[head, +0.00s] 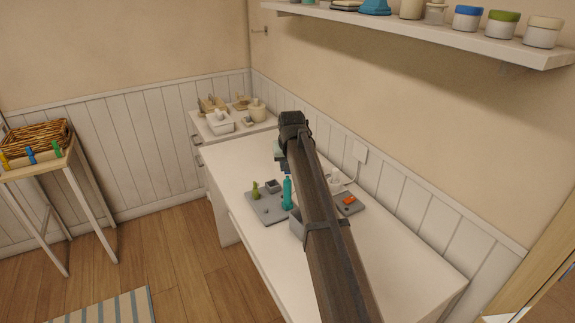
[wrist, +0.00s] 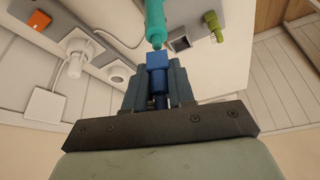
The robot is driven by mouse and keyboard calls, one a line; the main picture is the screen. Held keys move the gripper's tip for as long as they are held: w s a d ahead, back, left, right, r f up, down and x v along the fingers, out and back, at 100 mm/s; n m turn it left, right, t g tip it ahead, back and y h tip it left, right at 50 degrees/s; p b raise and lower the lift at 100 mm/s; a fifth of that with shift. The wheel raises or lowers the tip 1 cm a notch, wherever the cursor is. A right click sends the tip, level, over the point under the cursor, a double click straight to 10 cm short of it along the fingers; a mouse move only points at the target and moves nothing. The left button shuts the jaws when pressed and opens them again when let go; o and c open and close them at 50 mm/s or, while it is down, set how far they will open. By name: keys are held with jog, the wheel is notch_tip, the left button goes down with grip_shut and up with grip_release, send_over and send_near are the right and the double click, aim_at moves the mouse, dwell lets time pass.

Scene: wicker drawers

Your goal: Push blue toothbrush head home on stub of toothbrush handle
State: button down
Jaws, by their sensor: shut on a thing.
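The blue toothbrush head (wrist: 158,60) is between the fingers of my gripper (wrist: 158,76) in the wrist view, with its open end toward the handle. The teal toothbrush handle (head: 287,193) stands upright on a grey plate (head: 262,212) on the white table. It also shows in the wrist view (wrist: 155,18), its narrow stub (wrist: 157,41) pointing at the blue head, nearly in line. The two look very close; I cannot tell whether they touch. In the head view my gripper (head: 281,163) is just above the handle, and the blue head cannot be made out.
A green piece (head: 255,190) and a small grey square holder (head: 273,186) stand beside the handle. A grey box (head: 296,224) is in front. An orange piece (head: 349,200) on a grey base and a white socket with a cord are to the right. The table's front is clear.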

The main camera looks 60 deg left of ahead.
jog(key=shift+f, duration=1.6)
jog(key=c, duration=0.9)
grip_release()
jog(key=shift+o, duration=0.2)
jog(key=v, duration=1.3)
jog(key=shift+r, duration=0.35)
jog(key=shift+d, duration=0.15)
